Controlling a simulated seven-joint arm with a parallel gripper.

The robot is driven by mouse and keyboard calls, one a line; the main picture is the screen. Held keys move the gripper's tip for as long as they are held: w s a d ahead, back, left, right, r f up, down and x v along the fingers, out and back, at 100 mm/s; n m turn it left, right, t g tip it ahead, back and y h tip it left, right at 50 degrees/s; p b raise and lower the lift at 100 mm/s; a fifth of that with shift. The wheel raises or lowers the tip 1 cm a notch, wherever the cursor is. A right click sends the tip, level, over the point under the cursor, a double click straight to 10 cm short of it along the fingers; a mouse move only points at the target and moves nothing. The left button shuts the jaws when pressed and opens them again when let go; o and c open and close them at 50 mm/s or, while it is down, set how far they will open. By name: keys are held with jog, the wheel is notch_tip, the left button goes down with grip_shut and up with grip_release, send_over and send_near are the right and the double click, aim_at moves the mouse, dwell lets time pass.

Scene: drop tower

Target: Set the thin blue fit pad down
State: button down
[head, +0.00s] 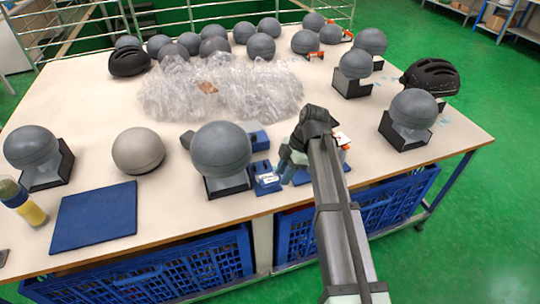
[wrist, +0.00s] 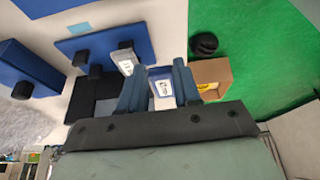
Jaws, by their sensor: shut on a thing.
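My gripper (wrist: 159,78) is shut on a thin blue pad (wrist: 162,74) with a white label, held between the two fingers in the wrist view. In the head view my gripper (head: 287,172) is low over the front edge of the table, just right of the large grey ball on its stand. The held pad is mostly hidden there. Another blue piece with a white label (head: 266,180) is beside the fingers; a labelled piece also shows left of them in the wrist view (wrist: 127,66). I cannot tell whether the held pad touches the table.
A grey ball (head: 220,150) on a black stand is close left of my gripper. A blue mat (head: 95,216) lies at the front left of the white table (head: 160,205). Crumpled clear plastic (head: 220,92) covers the middle. Blue crates (head: 150,275) stand below the front edge.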

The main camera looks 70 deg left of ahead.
jog(key=a, duration=1.2)
jog(key=shift+a, duration=0.35)
jog(key=shift+f, duration=1.75)
jog(key=shift+f, duration=0.1)
jog(key=c, duration=0.8)
grip_release()
jog(key=v, duration=1.2)
